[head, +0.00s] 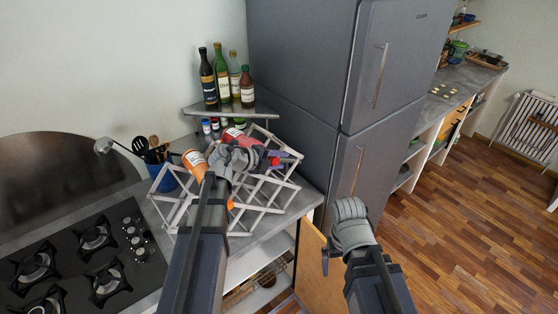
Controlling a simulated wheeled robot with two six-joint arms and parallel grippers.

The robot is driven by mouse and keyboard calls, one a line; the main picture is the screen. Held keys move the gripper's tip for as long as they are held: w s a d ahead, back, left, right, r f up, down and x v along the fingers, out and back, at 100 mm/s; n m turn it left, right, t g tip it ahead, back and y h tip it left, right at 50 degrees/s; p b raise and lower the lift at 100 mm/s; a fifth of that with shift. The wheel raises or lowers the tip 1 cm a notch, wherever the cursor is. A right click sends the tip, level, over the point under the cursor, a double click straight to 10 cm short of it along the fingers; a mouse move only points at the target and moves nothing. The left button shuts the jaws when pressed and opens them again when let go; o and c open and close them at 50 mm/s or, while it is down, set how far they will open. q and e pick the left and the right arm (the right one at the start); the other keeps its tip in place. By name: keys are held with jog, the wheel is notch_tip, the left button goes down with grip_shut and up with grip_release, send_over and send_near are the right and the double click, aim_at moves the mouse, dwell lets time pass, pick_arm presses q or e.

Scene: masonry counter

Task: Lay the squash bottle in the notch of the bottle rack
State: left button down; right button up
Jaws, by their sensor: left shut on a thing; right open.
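The pale lattice bottle rack (283,191) stands on the grey counter. My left gripper (262,156) is over the rack's back part and shut on a red bottle, which I take to be the squash bottle (233,136). The bottle is tilted, partly hidden behind the gripper, with red also showing between the dark fingers. I cannot tell whether it touches the rack. An orange bottle (195,161) with a pale label lies in the rack's left part, partly hidden by my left arm. My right gripper is mostly hidden behind its grey wrist (350,225), away from the rack, and open.
A corner shelf (232,112) with several upright bottles is just behind the rack, with small jars below. A blue utensil pot (163,177) stands left of the rack, near the hob (85,255). The tall grey fridge (300,150) closes off the right.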

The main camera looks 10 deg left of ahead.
pick_arm(q)
jog(key=shift+s+f+b, duration=0.1)
jog(key=shift+f+b, duration=1.7)
jog(key=shift+f, duration=0.15)
jog(key=shift+c, duration=2.1)
grip_release()
jog(key=p+v, duration=0.4)
jog(key=v, duration=0.3)
jog(key=shift+s+a+r, duration=0.15)
jog(key=shift+s+a, duration=0.1)
